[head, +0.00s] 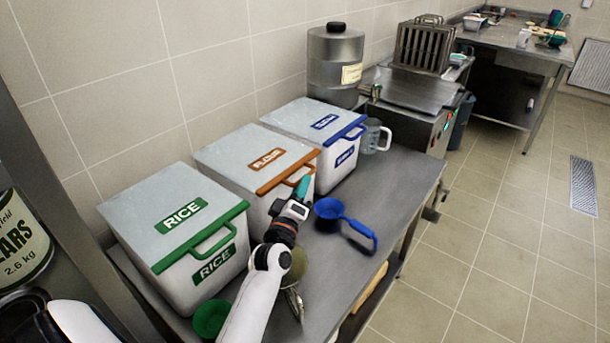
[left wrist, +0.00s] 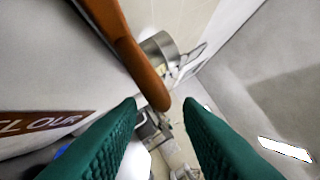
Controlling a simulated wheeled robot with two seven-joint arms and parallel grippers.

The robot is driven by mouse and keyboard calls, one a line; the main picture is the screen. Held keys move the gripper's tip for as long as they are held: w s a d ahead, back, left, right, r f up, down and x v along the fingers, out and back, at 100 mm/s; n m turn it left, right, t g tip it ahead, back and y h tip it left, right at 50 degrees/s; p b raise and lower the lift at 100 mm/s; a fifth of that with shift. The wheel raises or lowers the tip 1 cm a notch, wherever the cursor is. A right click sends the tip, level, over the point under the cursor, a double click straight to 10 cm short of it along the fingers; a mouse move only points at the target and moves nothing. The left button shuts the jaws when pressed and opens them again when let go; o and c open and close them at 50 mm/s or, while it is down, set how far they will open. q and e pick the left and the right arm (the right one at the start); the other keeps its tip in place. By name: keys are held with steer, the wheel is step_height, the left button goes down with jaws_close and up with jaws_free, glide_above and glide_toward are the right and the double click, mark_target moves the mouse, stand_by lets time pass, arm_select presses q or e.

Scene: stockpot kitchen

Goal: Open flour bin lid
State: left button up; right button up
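The flour bin (head: 262,207) is the middle of three white bins on the steel counter. Its grey lid (head: 238,150) lies flat and closed, with an orange-brown front edge and handle (head: 287,172). My left gripper (head: 304,184) is at the front of this bin, close by the handle. In the left wrist view its two teal fingers (left wrist: 160,102) are apart, and the end of the orange-brown handle (left wrist: 150,82) shows between the fingertips. I cannot tell whether they touch it. The FLOUR label (left wrist: 42,122) shows at the left. My right gripper is not in view.
The green-trimmed rice bin (head: 180,225) stands to the left, and the blue-trimmed bin (head: 312,130) to the right. A blue scoop (head: 345,218), a green cup (head: 210,318) and a clear jug (head: 374,137) are on the counter. The counter's right part (head: 400,190) is clear.

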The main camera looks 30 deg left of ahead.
arm_select(q)
steer(key=shift+x, duration=1.75)
jaws_close()
